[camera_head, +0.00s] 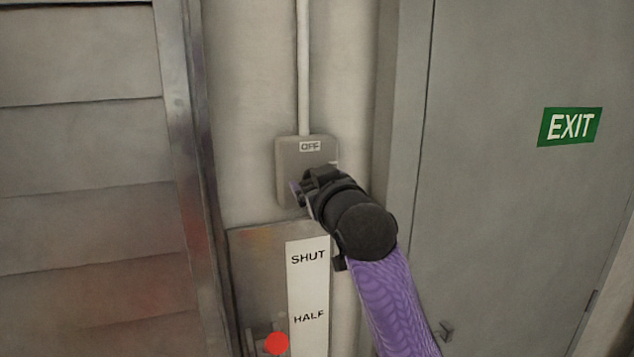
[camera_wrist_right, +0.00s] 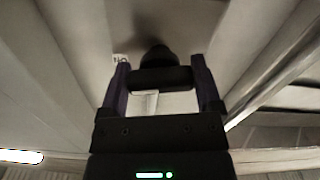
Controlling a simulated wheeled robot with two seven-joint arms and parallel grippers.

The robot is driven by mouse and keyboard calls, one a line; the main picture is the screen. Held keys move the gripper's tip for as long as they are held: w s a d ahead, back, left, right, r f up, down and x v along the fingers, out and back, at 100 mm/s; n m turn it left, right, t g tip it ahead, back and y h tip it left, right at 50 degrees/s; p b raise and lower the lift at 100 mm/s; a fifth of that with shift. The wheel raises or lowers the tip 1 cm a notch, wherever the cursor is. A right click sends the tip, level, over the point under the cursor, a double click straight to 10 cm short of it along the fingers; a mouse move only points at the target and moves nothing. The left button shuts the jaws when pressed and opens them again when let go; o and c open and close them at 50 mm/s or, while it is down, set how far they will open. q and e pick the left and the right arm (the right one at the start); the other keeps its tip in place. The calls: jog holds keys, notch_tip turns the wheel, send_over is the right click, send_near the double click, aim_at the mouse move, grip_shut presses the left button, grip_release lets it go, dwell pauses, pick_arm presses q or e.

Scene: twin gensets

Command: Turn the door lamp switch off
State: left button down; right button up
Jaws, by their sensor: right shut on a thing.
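The door lamp switch is a grey box (camera_head: 291,160) on the wall, with a small OFF label (camera_head: 310,146) near its top. My right gripper (camera_head: 308,188) is at the lower right of the box and hides most of the switch's moving part. In the right wrist view, a dark switch knob (camera_wrist_right: 158,58) sits between the two fingers of my right gripper (camera_wrist_right: 160,80), which is shut on it. A small label (camera_wrist_right: 120,58) shows beside the left finger there, too small to read surely. My left gripper is not in view.
A conduit (camera_head: 303,70) runs up from the box. Below is a metal panel with a SHUT and HALF scale (camera_head: 307,285) and a red knob (camera_head: 276,343). A louvred panel (camera_head: 85,160) stands left; a grey door (camera_head: 500,210) with an EXIT sign (camera_head: 570,126) stands right.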

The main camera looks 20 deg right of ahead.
jog(key=n, duration=1.1)
jog(key=shift+n, duration=2.1)
jog(key=o, duration=1)
jog(key=shift+o, duration=0.2)
jog(key=shift+s, duration=0.1)
